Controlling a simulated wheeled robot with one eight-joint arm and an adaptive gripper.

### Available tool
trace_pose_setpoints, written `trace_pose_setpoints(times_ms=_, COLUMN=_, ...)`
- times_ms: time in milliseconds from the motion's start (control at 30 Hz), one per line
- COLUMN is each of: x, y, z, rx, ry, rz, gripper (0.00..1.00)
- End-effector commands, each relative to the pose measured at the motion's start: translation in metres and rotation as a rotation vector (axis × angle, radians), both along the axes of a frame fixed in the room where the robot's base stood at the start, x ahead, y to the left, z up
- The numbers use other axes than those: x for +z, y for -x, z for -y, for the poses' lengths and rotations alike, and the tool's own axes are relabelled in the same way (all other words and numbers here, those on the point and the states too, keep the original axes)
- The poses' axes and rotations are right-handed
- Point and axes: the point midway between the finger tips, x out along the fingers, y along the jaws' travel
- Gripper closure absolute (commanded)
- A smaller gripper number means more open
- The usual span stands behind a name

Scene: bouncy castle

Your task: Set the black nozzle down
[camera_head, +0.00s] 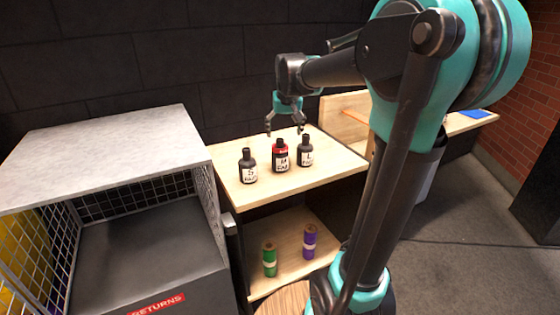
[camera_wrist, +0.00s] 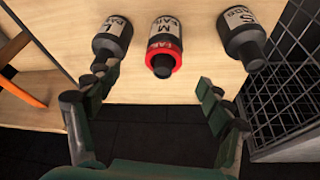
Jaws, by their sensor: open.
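Three black bottle-shaped pieces stand upright on the wooden tabletop (camera_head: 325,165), apart from each other. The left one (camera_head: 247,168) is labelled S, the middle one (camera_head: 281,157) is labelled M and has a red band, and the right one (camera_head: 305,152) is labelled L. I cannot tell which is the black nozzle. My gripper (camera_head: 285,131) is open and empty, just behind and above the middle piece. In the wrist view my gripper (camera_wrist: 153,88) has its fingers spread wide, with the red-banded piece (camera_wrist: 164,50) beyond the gap, apart from the fingers.
A green roll (camera_head: 269,260) and a purple roll (camera_head: 310,241) stand on the lower shelf. A returns bin (camera_head: 120,140) with mesh sides stands at the left. A dark wall (camera_head: 190,60) rises behind the table. The tabletop's front right part is bare.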

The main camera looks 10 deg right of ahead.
Motion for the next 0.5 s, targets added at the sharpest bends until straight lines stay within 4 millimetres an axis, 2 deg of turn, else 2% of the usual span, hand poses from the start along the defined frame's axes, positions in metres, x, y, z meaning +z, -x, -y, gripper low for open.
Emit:
trace_pose_setpoints(times_ms=300, x=-0.059, y=-0.025, z=0.0, rx=0.0, ry=0.0, rz=0.0, gripper=0.2)
trace_pose_setpoints(times_ms=500, x=-0.082, y=-0.034, z=0.0, rx=0.0, ry=0.0, rz=0.0, gripper=0.2)
